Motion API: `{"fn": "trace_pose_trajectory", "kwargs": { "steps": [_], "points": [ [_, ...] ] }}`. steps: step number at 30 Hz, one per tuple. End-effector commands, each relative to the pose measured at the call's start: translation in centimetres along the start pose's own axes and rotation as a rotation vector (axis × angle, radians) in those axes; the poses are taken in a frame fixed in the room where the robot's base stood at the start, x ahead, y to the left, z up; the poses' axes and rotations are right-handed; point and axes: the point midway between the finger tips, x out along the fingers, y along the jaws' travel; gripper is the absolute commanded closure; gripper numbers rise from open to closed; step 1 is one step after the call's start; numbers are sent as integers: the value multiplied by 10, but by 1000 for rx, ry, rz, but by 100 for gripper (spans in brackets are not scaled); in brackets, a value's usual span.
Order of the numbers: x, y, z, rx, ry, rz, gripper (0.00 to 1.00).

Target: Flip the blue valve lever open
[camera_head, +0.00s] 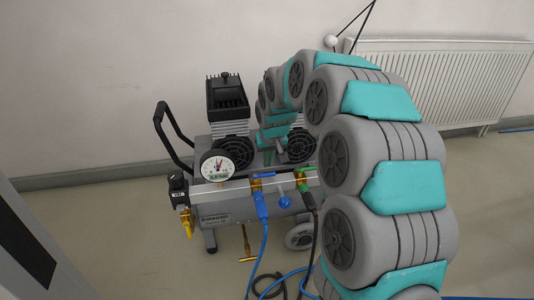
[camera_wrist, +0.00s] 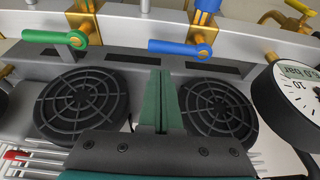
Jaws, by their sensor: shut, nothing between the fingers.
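The blue valve lever (camera_wrist: 176,47) is in the upper middle of the wrist view. It lies roughly flat, its bar pointing left from a brass pivot, along the compressor's silver rail. In the head view the blue lever (camera_head: 264,176) is small, above a blue hose connector. My gripper (camera_wrist: 161,76) has its dark green fingers together, with nothing between them. In the wrist view the fingertips are just below the lever's bar, with a gap in the picture; whether they touch cannot be told.
A green lever (camera_wrist: 54,38) is on the same rail. A pressure gauge (camera_head: 217,166) stands at the rail's other end. Two round black grilles (camera_wrist: 82,105) lie below the rail. A black handle (camera_head: 175,137) rises at the left. A white radiator (camera_head: 440,80) is on the back wall.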

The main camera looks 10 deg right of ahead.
Motion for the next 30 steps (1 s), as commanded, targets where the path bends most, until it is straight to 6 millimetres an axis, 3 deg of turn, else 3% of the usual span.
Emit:
{"fn": "trace_pose_trajectory", "kwargs": {
  "steps": [6, 30],
  "points": [
    [-2, 0, 13, 0, 0, 1, 100],
    [-3, 1, 17, 58, 1, 23, 100]
  ]
}}
